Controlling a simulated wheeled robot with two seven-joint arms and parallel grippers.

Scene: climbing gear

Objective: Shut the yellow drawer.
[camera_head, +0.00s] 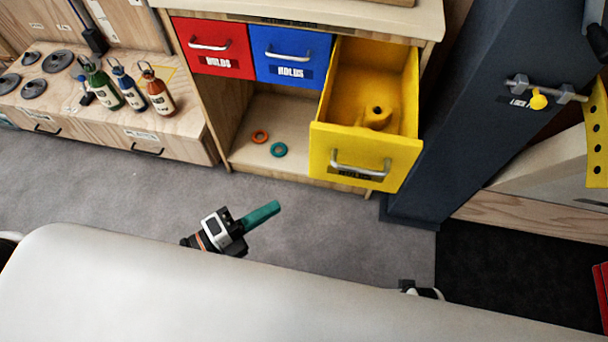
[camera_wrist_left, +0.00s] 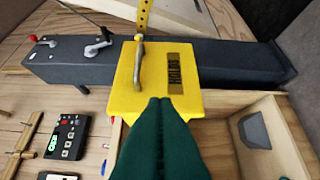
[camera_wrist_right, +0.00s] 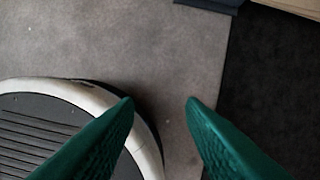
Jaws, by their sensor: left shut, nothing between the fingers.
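The yellow drawer (camera_head: 366,150) is pulled well out of the cabinet at its right side, showing its inside. Its front has a silver bar handle (camera_head: 361,166) over a dark label. A yellow climbing hold (camera_head: 377,116) with a dark hole lies in it. My left gripper (camera_head: 277,207) is shut and empty, in front of the cabinet and left of the drawer front. In the left wrist view the yellow front (camera_wrist_left: 128,88) is ahead of the shut teal fingers (camera_wrist_left: 160,100), with a gap I cannot judge. My right gripper (camera_wrist_right: 160,102) is open and empty above the floor.
The red drawer (camera_head: 212,62) and blue drawer (camera_head: 290,72) are closed. An orange ring (camera_head: 260,136) and a teal ring (camera_head: 279,149) lie on the shelf below. A dark blue post (camera_head: 465,120) stands right of the yellow drawer. Grey floor is clear before the cabinet.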

